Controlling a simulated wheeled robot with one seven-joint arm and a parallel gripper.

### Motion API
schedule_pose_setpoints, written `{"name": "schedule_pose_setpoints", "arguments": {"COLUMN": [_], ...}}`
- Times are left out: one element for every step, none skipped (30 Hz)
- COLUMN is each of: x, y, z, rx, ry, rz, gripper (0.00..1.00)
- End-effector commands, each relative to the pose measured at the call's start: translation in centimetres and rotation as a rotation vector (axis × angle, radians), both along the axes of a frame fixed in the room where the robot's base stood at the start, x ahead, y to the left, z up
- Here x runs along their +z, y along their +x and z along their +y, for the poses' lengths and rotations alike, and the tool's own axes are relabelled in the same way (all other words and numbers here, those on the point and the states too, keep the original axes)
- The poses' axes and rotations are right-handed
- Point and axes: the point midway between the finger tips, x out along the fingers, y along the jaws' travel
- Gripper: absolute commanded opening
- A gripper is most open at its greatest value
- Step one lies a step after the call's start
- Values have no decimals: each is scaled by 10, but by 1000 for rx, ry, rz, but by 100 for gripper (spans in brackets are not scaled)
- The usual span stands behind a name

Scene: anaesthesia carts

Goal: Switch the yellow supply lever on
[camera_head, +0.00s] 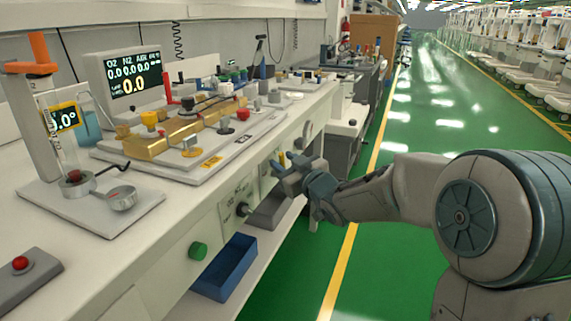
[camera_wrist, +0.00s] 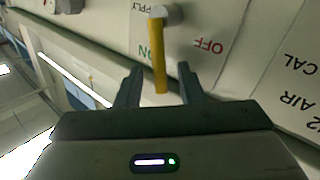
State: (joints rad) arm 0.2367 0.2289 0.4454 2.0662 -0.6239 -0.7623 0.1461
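The yellow supply lever (camera_wrist: 157,55) hangs from a round grey pivot (camera_wrist: 165,13) on a white panel in the wrist view, where the lettering is upside down. It points down the picture, with a green ON mark (camera_wrist: 143,55) close on its left and a red OFF mark (camera_wrist: 208,45) further to its right. My gripper (camera_wrist: 159,68) is open, with one finger on each side of the lever's free end; I cannot tell whether either touches it.
A CAL-marked panel (camera_wrist: 298,75) lies right of the lever in the wrist view. In the head view, a green knob (camera_head: 198,251) and a blue bin (camera_head: 228,268) are nearer along the bench front. The green floor (camera_head: 400,240) beside the bench is clear.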

Motion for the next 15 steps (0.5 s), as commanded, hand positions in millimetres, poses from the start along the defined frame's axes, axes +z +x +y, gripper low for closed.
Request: {"name": "schedule_pose_setpoints", "arguments": {"x": [0,0,0,0,0,0,0,0,0,0,0,1,2,3,4], "y": [0,0,0,0,0,0,0,0,0,0,0,0,0,1,1], "z": [0,0,0,0,0,0,0,0,0,0,0,0,0,-1,-1], "rx": [0,0,0,0,0,0,0,0,0,0,0,0,0,0,1], "ry": [0,0,0,0,0,0,0,0,0,0,0,1,3,5,9], "rz": [0,0,0,0,0,0,0,0,0,0,1,5,8,14,24], "gripper": [34,34,23,15,7,0,0,0,0,0,0,0,0,0,0]}}
